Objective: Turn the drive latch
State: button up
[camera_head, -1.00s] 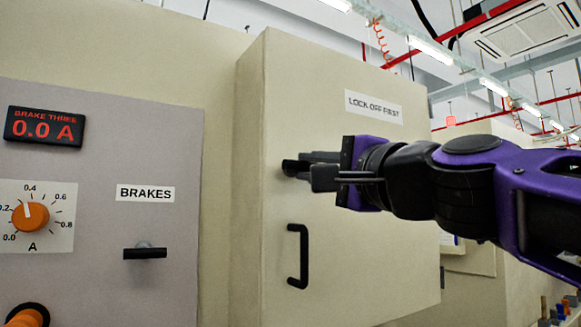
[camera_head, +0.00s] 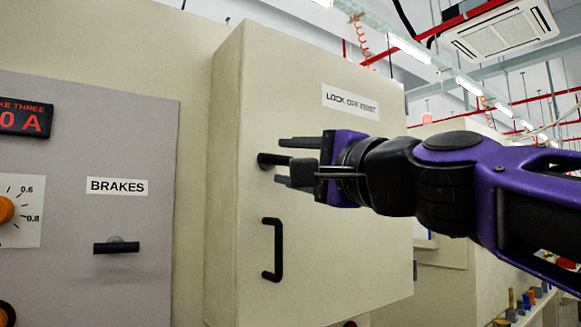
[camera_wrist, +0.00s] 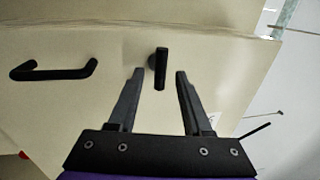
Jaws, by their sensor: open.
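The latch on the beige cabinet door is a short black bar handle (camera_head: 268,160), left of my gripper in the head view. In the wrist view the latch (camera_wrist: 160,68) points along the fingers, with its lower end between the two fingertips. My gripper (camera_head: 284,162) is open, its fingers spread above and below the latch's level in the head view. In the wrist view a gap shows on each side between the latch and my gripper (camera_wrist: 159,74). Whether any finger touches the door cannot be told.
A black pull handle (camera_head: 272,249) sits below the latch on the same door. A grey panel (camera_head: 140,180) at left carries a BRAKES label, a black T-handle (camera_head: 116,247) and an orange knob (camera_head: 5,210). A LOCK OFF FIRST label (camera_head: 350,102) is above my gripper.

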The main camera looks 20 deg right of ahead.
jog(key=v, duration=1.6)
jog(key=shift+s, duration=0.25)
jog(key=shift+f, duration=0.1)
jog(key=w+a+f+n+g+h+p, duration=0.1)
jog(key=w+a+f+n+g+p, duration=0.2)
jog(key=f, duration=0.6)
jog(key=w+a+f+n+g+h+p, duration=0.1)
jog(key=w+a+f+n+g+p, duration=0.1)
jog(key=w+f+n+g, duration=0.5)
jog(key=s+f+n+g+h+p, duration=0.1)
jog(key=s+f+n+h, duration=0.1)
jog(key=f, duration=0.6)
jog(key=s+f+n+g+h+p, duration=0.1)
jog(key=s+f+n+g+h, duration=0.1)
jog(key=f, duration=0.6)
jog(key=shift+s+a+f+n+g, duration=0.2)
jog(key=shift+s+n+g, duration=0.1)
jog(key=shift+s, duration=0.45)
jog(key=shift+r, duration=0.1)
jog(key=shift+c, duration=0.5)
